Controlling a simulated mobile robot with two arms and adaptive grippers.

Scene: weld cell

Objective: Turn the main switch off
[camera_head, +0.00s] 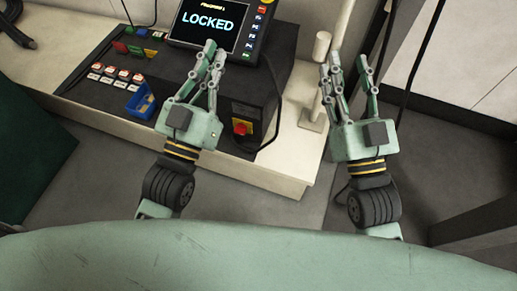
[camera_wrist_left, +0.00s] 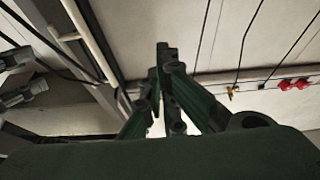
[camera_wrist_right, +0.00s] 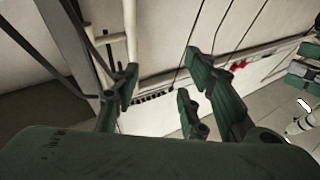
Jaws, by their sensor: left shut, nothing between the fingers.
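The main switch (camera_head: 242,127), a red knob on a yellow plate, is on the front face of the dark control console (camera_head: 200,88). Its exact knob angle is too small to tell. My left gripper (camera_head: 214,50) is shut and empty, its fingers together above the console just left of and beyond the switch, apart from it. The left wrist view shows the closed fingers (camera_wrist_left: 164,52) and no switch. My right gripper (camera_head: 348,62) is open and empty, to the right of the console near a pale post. Its spread fingers (camera_wrist_right: 158,72) show in the right wrist view.
A screen (camera_head: 212,22) reading LOCKED stands on the console. The console rests on a pale bench (camera_head: 284,170). A pale post (camera_head: 321,50) and a dark cable lie close to my grippers. Floor is clear in front.

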